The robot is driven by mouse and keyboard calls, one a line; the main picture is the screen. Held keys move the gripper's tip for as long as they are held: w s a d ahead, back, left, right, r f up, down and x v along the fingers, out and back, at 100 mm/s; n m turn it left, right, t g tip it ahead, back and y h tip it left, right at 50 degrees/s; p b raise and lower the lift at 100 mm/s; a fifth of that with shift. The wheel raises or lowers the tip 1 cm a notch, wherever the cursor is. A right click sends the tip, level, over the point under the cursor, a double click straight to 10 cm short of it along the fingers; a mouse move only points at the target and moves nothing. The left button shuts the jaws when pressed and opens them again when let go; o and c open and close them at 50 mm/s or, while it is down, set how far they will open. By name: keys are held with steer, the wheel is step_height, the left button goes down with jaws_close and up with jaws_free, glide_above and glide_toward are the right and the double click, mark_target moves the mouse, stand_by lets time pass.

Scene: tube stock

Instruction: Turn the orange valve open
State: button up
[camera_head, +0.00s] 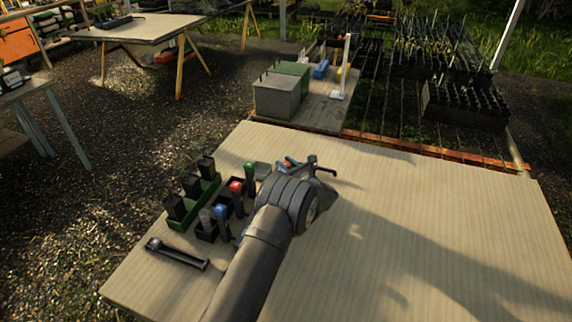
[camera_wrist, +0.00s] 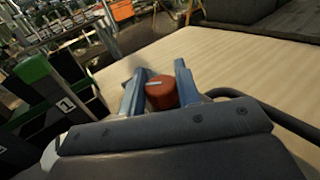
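The orange valve (camera_wrist: 161,93) is a round orange-red knob with a pale line across its top, in the middle of the wrist view. My gripper (camera_wrist: 162,75) has its two blue-grey fingers on either side of the knob, with little or no gap visible. Whether the fingers press on it is unclear. The knob's lower part is hidden by my gripper's body. In the head view my gripper (camera_head: 288,164) is over the back left part of the table, and the valve there is mostly hidden.
Left of my gripper stand a green rack (camera_head: 194,205) with black blocks and several tubes with coloured caps, including a blue one (camera_head: 221,210). A black bar-shaped object (camera_head: 177,254) lies at the table's left edge. The right side of the table (camera_head: 430,240) is clear.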

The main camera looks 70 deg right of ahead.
steer(key=shift+c, duration=1)
steer(key=shift+d+r+n+t+y, duration=0.1)
steer(key=shift+n+t+y, duration=0.55)
steer(key=shift+n+y, duration=0.65)
steer(key=shift+n+t+y, duration=0.65)
steer(key=shift+n+y, duration=0.15)
steer(key=shift+y, duration=1.2)
steer(key=o, duration=1)
steer(key=shift+c, duration=0.2)
steer(key=s+a, duration=0.3)
steer(key=s, duration=1.4)
steer(key=shift+a, duration=0.2)
